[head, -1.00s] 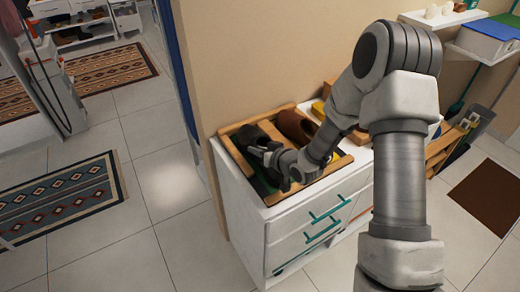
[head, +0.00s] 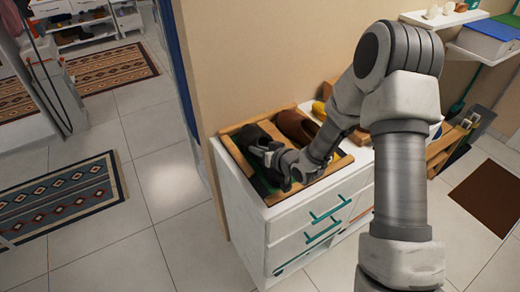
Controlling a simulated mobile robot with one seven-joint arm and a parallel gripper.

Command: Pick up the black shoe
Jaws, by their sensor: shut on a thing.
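The black shoe (head: 251,136) lies in a wooden tray (head: 229,134) on top of a white drawer cabinet (head: 236,205). My gripper (head: 268,152) reaches into the tray from the right and is shut on the near part of the black shoe. My gripper and wrist hide part of the shoe. I cannot tell whether the shoe is clear of the tray's bottom. A brown shoe (head: 294,125) lies beside it in the tray, to the right.
The tray's wooden rim surrounds the shoes. The beige wall (head: 240,60) stands close behind the cabinet. Tiled floor is open at the left.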

